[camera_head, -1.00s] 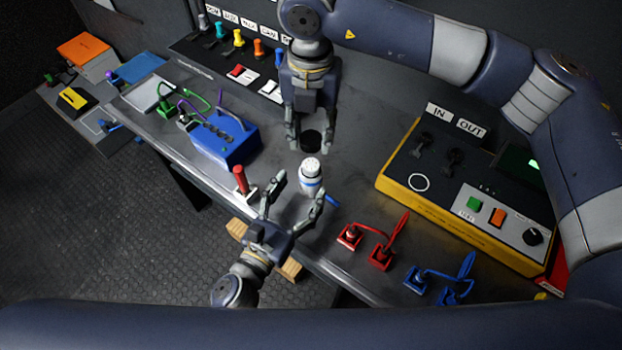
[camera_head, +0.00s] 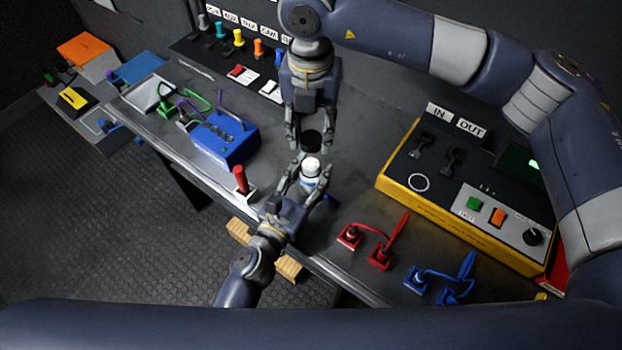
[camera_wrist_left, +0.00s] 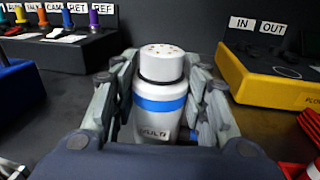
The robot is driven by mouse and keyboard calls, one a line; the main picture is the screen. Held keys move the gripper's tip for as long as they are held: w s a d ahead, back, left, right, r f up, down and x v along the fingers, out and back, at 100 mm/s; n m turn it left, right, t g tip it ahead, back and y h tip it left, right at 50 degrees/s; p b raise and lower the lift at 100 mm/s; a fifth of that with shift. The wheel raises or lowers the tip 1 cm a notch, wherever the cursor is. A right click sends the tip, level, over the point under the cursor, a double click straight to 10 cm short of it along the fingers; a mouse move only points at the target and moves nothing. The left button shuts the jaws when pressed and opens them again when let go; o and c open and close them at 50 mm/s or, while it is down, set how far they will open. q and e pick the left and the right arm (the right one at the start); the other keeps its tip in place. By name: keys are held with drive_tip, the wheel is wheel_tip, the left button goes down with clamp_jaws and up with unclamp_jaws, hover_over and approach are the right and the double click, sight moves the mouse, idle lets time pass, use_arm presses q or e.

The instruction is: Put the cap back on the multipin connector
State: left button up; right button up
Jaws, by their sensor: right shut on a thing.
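The multipin connector (camera_head: 311,173) stands upright near the table's front edge. In the left wrist view the connector (camera_wrist_left: 161,95) is a white cylinder with a blue band, a dark ring and pins on its bare top. My left gripper (camera_head: 308,184) has one finger on each side of its body; whether both fingers press on it I cannot tell. My right gripper (camera_head: 311,143) points down from above, shut on the black round cap (camera_head: 312,138). The cap is just above and behind the connector's top in the picture, apart from it.
A blue box (camera_head: 225,140) with cables and a red-handled stick (camera_head: 241,180) stand to the left. A yellow-edged IN/OUT panel (camera_head: 470,225) is at right. Red (camera_head: 380,248) and blue (camera_head: 440,280) cabled plugs lie at front right.

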use_arm(q)
clamp_jaws()
use_arm(e)
hover_over(311, 164)
drive_tip(key=shift+f, duration=2.5)
drive_tip(key=shift+f, duration=0.1)
drive_tip(key=shift+f, duration=0.8)
drive_tip(key=shift+f, duration=0.55)
